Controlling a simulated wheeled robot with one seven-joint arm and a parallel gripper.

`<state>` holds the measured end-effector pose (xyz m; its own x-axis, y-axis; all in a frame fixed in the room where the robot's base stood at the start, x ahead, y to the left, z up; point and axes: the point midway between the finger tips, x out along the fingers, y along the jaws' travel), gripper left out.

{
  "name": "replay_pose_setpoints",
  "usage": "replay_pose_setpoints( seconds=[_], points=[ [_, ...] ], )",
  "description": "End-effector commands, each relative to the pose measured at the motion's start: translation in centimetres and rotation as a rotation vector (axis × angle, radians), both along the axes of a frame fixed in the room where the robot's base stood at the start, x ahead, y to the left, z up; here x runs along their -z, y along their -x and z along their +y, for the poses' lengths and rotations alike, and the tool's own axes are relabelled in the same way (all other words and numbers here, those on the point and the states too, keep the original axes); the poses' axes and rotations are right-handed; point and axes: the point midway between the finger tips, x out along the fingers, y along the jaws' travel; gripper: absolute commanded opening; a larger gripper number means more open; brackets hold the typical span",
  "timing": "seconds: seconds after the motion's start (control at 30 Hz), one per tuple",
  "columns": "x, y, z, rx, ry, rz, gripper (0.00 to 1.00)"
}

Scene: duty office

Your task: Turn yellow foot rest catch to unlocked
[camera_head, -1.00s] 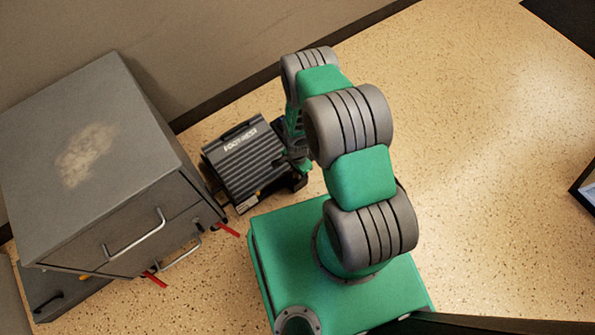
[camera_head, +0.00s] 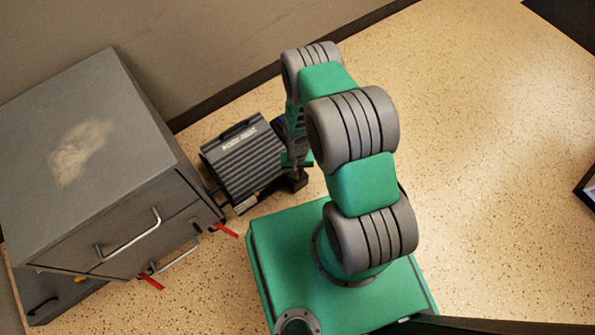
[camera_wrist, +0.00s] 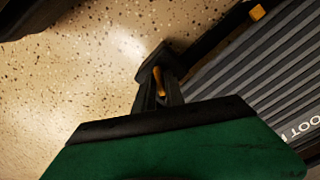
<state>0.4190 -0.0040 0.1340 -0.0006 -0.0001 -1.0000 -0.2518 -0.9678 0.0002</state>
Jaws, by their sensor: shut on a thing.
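The foot rest (camera_head: 243,165) is a dark ribbed platform with white lettering, on the floor beside the cabinet. Its ribbed top also shows at the right of the wrist view (camera_wrist: 275,75). The yellow catch (camera_wrist: 159,82) is a small lever seen in the wrist view just past my gripper's end. My gripper (camera_wrist: 160,92) is shut on the yellow catch, and its fingers hide part of it. In the head view my gripper (camera_head: 296,166) is at the right side of the foot rest, mostly hidden by my arm.
A grey cabinet (camera_head: 95,150) with metal handles and red levers (camera_head: 226,230) stands left of the foot rest. The wall is close behind. Open speckled floor (camera_head: 480,150) lies to the right.

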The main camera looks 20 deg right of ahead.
Motion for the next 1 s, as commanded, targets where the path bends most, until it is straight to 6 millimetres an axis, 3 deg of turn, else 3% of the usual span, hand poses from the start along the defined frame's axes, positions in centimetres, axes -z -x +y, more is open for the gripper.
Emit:
replay_pose_setpoints(
  seconds=[0.5,1.0],
  points=[
    [-0.02,-0.17,0.01,-0.431,0.001,-0.003,0.0],
    [-0.07,-0.17,0.01,-0.583,0.001,-0.004,0.0]
  ],
)
